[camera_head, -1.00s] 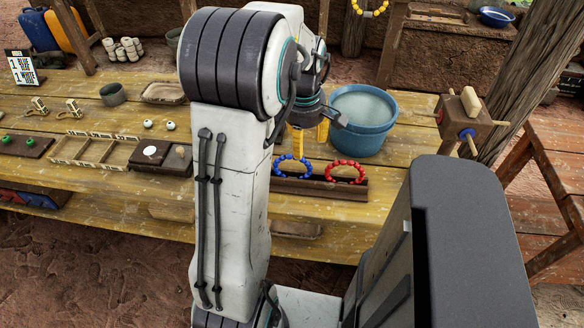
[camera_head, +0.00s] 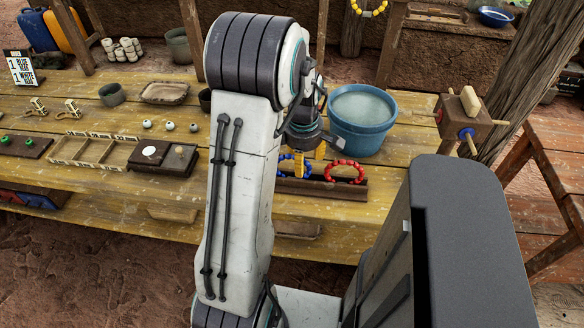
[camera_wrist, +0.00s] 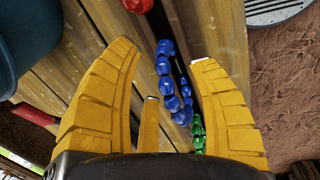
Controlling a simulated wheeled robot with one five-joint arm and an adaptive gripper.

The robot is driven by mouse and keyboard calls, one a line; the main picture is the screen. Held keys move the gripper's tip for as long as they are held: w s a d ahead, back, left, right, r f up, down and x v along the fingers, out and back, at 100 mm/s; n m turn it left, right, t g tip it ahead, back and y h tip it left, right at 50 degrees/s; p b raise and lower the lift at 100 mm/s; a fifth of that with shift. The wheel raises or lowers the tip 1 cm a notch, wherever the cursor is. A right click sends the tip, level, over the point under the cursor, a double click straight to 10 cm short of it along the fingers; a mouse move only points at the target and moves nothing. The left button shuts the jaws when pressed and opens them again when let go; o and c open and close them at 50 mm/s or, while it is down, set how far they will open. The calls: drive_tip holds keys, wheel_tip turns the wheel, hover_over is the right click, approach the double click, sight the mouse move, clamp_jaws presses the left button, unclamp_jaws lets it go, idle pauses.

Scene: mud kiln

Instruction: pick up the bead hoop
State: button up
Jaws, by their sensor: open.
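A blue bead hoop (camera_head: 291,167) and a red bead hoop (camera_head: 345,172) stand upright, side by side, on a dark wooden rack (camera_head: 330,189) on the table. My gripper (camera_head: 309,157) is open and points down at the blue hoop, partly covering it. In the wrist view, blue beads (camera_wrist: 163,67) show between the open yellow fingers (camera_wrist: 167,55), with gaps to both. A piece of red (camera_wrist: 137,4) shows at the top edge.
A blue bucket (camera_head: 361,122) stands just behind the rack, close to my gripper. A wooden block with pegs (camera_head: 466,121) is at the table's right end. Trays (camera_head: 95,150) and small parts lie left. A yellow bead hoop (camera_head: 368,10) hangs behind.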

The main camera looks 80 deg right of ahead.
clamp_jaws()
idle(0.6)
